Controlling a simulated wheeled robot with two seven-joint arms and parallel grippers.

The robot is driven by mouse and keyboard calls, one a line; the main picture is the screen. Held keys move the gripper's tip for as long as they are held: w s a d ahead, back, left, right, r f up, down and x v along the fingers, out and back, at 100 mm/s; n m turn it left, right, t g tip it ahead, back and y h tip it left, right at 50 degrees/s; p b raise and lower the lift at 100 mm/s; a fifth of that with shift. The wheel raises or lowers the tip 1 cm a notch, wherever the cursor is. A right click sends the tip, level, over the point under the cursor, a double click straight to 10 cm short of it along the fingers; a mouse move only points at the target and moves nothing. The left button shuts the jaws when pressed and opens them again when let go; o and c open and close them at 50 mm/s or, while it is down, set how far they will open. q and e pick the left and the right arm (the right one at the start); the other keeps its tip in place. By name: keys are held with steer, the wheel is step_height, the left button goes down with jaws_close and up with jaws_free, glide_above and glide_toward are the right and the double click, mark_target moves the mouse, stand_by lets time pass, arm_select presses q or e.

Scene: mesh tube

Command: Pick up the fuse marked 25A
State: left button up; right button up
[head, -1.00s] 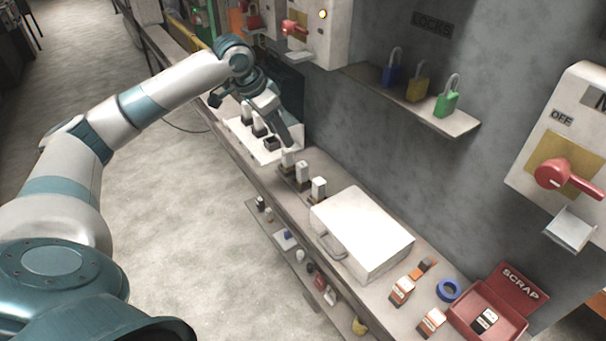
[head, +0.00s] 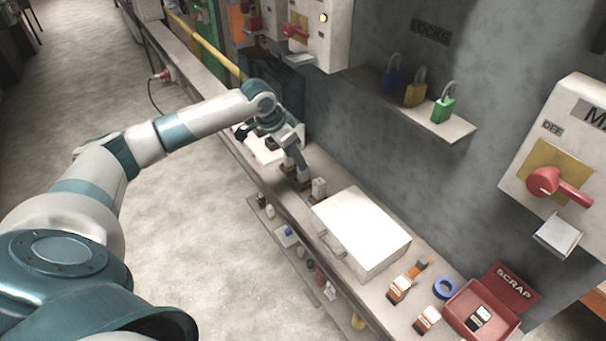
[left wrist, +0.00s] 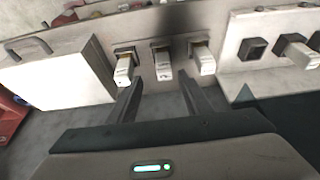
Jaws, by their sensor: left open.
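Three white fuses stand in a row on the bench. In the left wrist view they are the left fuse (left wrist: 124,69), the middle fuse (left wrist: 163,66) and the right fuse (left wrist: 203,59). Their markings are too small to read, so I cannot tell which is 25A. My left gripper (left wrist: 160,80) is open, its fingers spread to either side of the middle fuse and short of it. In the head view the left gripper (head: 302,176) is over the row and partly hides it; one fuse (head: 319,188) shows clear beside it. My right gripper is not in view.
A white case (head: 362,228) with a handle stands beside the row. A white panel (left wrist: 270,75) with more fuses and a dark socket (left wrist: 252,48) is on the other side. Orange-and-white fuses (head: 399,289), blue tape (head: 445,288) and a red scrap bin (head: 486,328) lie farther right.

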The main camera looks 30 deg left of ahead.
mark_target(303, 174)
arm_select(q)
steer(key=shift+w, duration=0.1)
steer(key=p+x, duration=0.1)
steer(key=x, duration=0.1)
steer(key=p+x, duration=0.1)
steer(key=x, duration=0.1)
steer(key=shift+w+a, duration=0.15)
steer(key=shift+w, duration=0.25)
steer(key=shift+w+f, duration=0.15)
steer(key=shift+f, duration=0.25)
jaws_close()
